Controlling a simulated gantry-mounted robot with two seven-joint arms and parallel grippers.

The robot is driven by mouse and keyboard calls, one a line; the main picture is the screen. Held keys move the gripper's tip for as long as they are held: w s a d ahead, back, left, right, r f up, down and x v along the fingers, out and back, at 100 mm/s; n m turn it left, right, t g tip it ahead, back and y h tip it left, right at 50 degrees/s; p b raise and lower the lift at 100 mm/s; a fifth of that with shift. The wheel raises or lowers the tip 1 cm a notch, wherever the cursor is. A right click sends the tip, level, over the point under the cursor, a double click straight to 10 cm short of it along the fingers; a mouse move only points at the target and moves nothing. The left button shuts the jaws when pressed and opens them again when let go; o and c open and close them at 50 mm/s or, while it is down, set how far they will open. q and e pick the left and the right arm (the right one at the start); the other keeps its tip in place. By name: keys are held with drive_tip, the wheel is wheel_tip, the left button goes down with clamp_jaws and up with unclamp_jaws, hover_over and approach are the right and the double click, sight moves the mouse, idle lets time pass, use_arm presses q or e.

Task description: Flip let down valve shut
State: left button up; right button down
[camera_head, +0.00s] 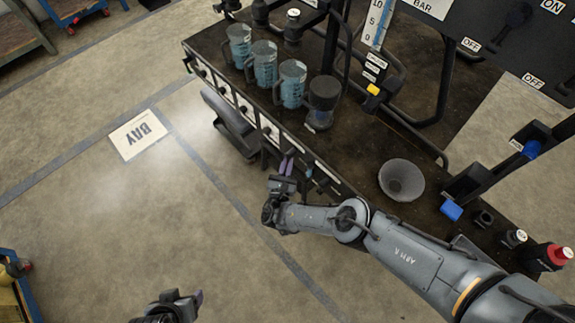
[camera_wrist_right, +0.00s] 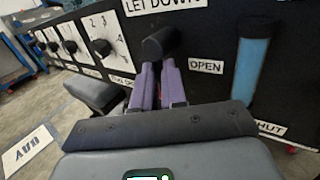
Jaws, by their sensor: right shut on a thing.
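The let down valve's black handle (camera_wrist_right: 160,43) shows in the right wrist view, under the LET DOWN label (camera_wrist_right: 160,5) on the black panel. An OPEN label (camera_wrist_right: 206,67) is to its right and a SHUT label (camera_wrist_right: 270,129) lower right. My right gripper (camera_wrist_right: 158,68) is shut on the handle, its two purple fingers close together at its underside. In the head view my right gripper (camera_head: 289,166) reaches the bench's front face; the handle is too small to make out there. My left gripper (camera_head: 196,298) is at the bottom edge, away from the bench, its jaws unclear.
A blue upright cylinder (camera_wrist_right: 253,65) stands right of the OPEN label. Numbered dials (camera_wrist_right: 101,47) line the panel to the left. On the bench (camera_head: 350,165) are several blue jugs (camera_head: 265,62), a grey funnel (camera_head: 401,180) and a red-capped bottle (camera_head: 545,257).

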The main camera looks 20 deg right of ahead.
drive_tip(key=c, duration=1.2)
unclamp_jaws()
drive_tip(key=shift+s+a, duration=0.25)
drive_tip(key=shift+s, duration=0.1)
drive_tip(key=shift+p+v, duration=1.5)
drive_tip(key=shift+v, duration=3.5)
drive_tip(key=shift+f, duration=0.1)
